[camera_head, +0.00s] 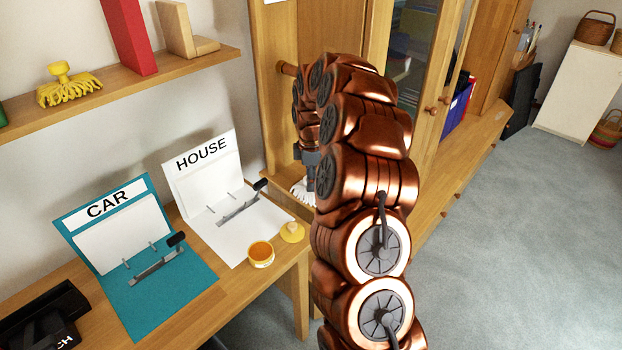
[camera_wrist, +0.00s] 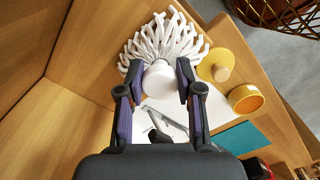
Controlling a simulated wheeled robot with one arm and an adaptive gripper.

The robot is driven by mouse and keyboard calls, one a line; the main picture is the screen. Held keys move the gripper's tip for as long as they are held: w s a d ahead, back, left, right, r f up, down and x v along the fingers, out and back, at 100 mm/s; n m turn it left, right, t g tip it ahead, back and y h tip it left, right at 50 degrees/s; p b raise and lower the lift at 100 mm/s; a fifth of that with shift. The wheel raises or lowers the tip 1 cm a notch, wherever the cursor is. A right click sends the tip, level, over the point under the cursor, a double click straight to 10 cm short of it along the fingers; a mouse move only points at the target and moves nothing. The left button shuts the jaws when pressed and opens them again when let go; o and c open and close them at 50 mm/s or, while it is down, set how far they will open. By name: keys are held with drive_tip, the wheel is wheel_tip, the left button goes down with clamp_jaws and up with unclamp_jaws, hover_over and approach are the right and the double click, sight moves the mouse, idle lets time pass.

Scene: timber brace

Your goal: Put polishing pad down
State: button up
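My gripper (camera_wrist: 160,72) has its two fingers on either side of the round white knob of a white pad with a fringe of thick strands (camera_wrist: 165,40). The fingers look closed against the knob. In the head view the white pad (camera_head: 301,191) shows partly behind my arm, below my gripper (camera_head: 308,178) at the far end of the desk. I cannot tell if it touches the surface. A round yellow pad with a knob (camera_head: 292,232) lies on the desk's front edge, apart from my gripper. It also shows in the wrist view (camera_wrist: 214,66).
A round tin with orange contents (camera_head: 261,254) stands beside the yellow pad. White HOUSE (camera_head: 205,175) and teal CAR (camera_head: 115,235) folders lie open on the desk. A yellow fringed pad (camera_head: 68,90) sits on the wall shelf (camera_head: 190,60). Wooden panels stand close to my gripper.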

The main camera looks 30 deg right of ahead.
drive_tip(key=o, duration=0.4)
drive_tip(key=shift+o, duration=0.2)
